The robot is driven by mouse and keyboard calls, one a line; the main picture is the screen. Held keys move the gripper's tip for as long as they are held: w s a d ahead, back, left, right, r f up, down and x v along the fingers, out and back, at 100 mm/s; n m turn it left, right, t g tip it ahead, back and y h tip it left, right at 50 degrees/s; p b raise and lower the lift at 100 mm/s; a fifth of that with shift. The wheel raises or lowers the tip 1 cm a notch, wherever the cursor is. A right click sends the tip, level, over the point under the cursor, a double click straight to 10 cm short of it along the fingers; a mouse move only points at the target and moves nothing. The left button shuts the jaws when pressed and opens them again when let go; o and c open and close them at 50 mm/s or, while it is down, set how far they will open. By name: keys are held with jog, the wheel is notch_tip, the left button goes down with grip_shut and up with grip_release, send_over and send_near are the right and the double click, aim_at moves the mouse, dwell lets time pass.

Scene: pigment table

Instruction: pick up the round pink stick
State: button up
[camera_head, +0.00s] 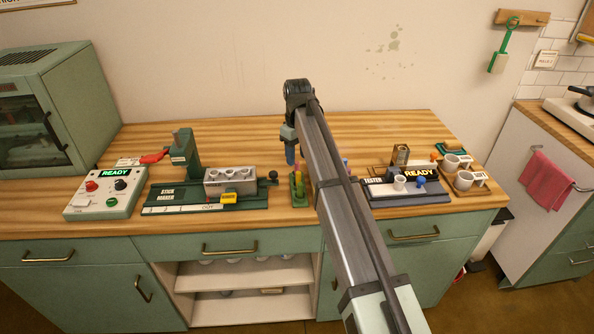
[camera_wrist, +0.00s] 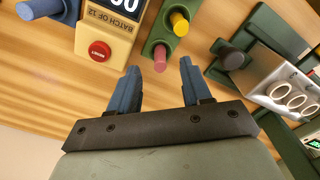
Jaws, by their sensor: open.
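The pink stick (camera_wrist: 160,57) stands in a green rack (camera_wrist: 158,35) in the wrist view, beside a yellow stick (camera_wrist: 179,23). My gripper (camera_wrist: 159,72) is open, with its two blue fingers apart. The pink stick shows ahead of the gap between them and is not held. In the head view, my gripper (camera_head: 290,150) hangs over the counter near the small green rack (camera_head: 298,198), and my arm hides part of that area.
In the wrist view, a batch counter (camera_wrist: 108,30) with a red button (camera_wrist: 100,49) lies left of the rack. The stick marker (camera_head: 195,183) stands left in the head view. The tester (camera_head: 405,190) and white cups (camera_head: 463,180) stand right.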

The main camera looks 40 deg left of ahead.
aim_at(297, 162)
notch_tip(297, 162, down, 4)
jog(key=shift+f, duration=0.2)
grip_shut()
dwell(0.4)
